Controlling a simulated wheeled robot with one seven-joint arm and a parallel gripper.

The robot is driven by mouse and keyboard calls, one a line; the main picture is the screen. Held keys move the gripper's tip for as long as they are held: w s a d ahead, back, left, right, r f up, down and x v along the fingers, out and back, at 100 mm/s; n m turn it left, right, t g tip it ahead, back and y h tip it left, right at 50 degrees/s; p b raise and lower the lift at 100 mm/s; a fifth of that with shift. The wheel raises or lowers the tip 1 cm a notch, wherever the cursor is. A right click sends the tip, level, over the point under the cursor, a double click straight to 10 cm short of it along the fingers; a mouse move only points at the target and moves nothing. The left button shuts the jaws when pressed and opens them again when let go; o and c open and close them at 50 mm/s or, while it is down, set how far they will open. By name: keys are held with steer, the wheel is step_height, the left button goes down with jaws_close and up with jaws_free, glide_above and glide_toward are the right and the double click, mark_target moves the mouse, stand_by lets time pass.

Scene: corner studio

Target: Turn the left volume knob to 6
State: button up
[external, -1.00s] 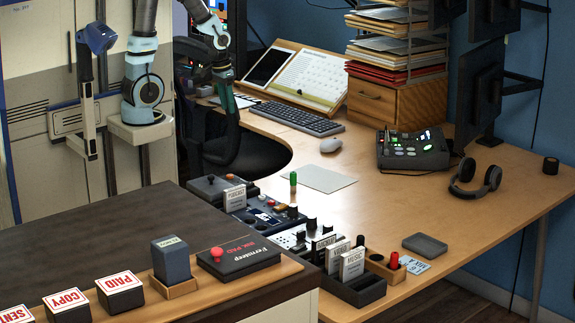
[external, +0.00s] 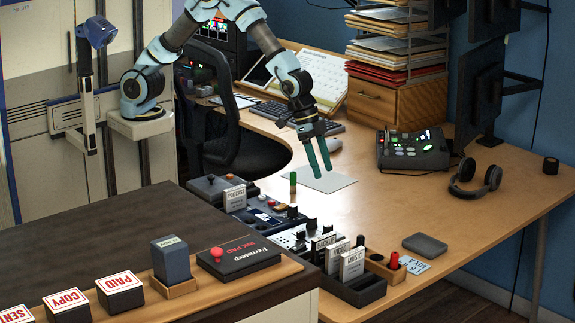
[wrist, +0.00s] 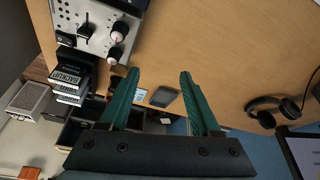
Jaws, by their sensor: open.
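A pale control panel (wrist: 75,15) with black knobs stands on the desk; in the external view the panel (external: 285,239) is partly covered by the things around it. I cannot read the scales or tell which knob is the left volume one. My gripper (external: 322,173) is open and empty above the desk, behind the panel; its teal fingers (wrist: 159,75) touch nothing.
Label blocks (external: 352,263) in a dark tray stand at the panel's near side. A dark blue panel (external: 262,217) and a green-topped peg (external: 293,178) are nearby. Headphones (external: 476,179) and a mixer-like device (external: 413,150) are at the right. The central desk (external: 400,215) is clear.

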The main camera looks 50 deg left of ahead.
steer(key=m, duration=0.2)
glide_toward(327, 225)
steer(key=r, duration=0.1)
steer(key=shift+g+h, duration=0.3)
steer(key=p+x, duration=0.1)
steer(key=x, duration=0.2)
steer(key=p+x, duration=0.1)
steer(key=x, duration=0.2)
steer(key=p+x, duration=0.1)
steer(key=x, duration=0.3)
steer(key=shift+w+a+f, duration=0.25)
steer(key=shift+a, duration=0.1)
jaws_close()
